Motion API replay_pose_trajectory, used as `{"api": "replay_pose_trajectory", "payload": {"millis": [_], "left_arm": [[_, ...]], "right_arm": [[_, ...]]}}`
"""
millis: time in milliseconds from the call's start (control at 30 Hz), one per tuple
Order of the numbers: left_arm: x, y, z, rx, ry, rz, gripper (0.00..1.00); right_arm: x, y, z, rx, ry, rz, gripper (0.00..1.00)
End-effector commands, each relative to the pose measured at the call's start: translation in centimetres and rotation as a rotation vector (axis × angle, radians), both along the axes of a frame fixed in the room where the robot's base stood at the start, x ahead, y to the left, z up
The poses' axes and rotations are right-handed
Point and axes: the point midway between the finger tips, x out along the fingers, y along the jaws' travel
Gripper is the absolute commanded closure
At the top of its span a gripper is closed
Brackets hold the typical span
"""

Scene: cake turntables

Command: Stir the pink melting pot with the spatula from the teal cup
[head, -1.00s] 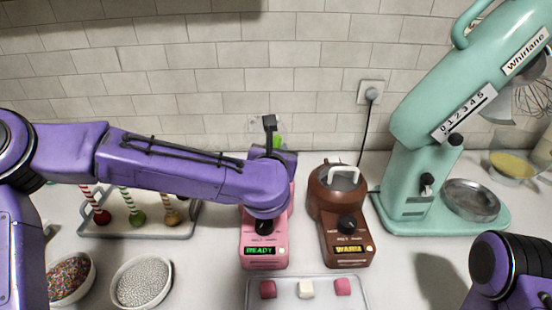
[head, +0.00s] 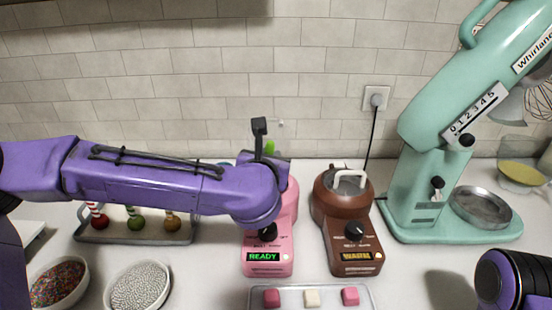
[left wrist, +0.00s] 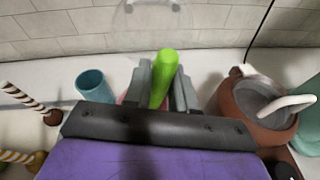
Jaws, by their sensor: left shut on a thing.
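The pink melting pot (head: 267,238) stands in the middle of the counter in the head view, its display reading READY. My left forearm covers its upper part. My left gripper (left wrist: 162,88) is shut on the green spatula handle (left wrist: 163,70) in the left wrist view. In the head view only a bit of the green handle (head: 269,148) shows behind my wrist, above the pot. The spatula's lower end is hidden, so I cannot tell whether it is inside the pot. The teal cup (left wrist: 92,84) stands left of the gripper, apart from the spatula. My right gripper is out of view.
A brown melting pot (head: 348,225) stands close to the right of the pink one. A teal stand mixer (head: 415,190) is farther right. A tray with candies (head: 312,298) lies in front. Sprinkle bowls (head: 138,287) and a cake-pop stand (head: 185,236) are at left.

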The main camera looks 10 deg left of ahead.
Motion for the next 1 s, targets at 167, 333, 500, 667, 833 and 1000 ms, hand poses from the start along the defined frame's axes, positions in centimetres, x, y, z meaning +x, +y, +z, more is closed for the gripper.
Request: {"api": "replay_pose_trajectory", "payload": {"millis": [167,333,500,667,833,1000], "left_arm": [[0.4,-1.3,0.0,0.002,-0.001,-0.001,1.00],[0.5,-1.5,0.1,0.000,-0.001,0.001,1.00],[0.5,-1.5,0.1,0.000,-0.001,0.000,1.00],[0.5,-1.5,0.8,0.000,-0.002,0.000,1.00],[0.5,-1.5,2.3,0.000,-0.001,0.001,1.00],[0.5,-1.5,3.7,0.000,-0.001,0.001,1.00]], "right_arm": [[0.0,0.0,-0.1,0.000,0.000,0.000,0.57],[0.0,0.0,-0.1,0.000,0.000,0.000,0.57],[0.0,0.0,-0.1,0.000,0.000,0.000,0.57],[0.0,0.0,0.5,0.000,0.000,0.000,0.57],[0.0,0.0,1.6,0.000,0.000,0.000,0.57],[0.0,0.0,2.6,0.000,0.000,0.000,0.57]]}}
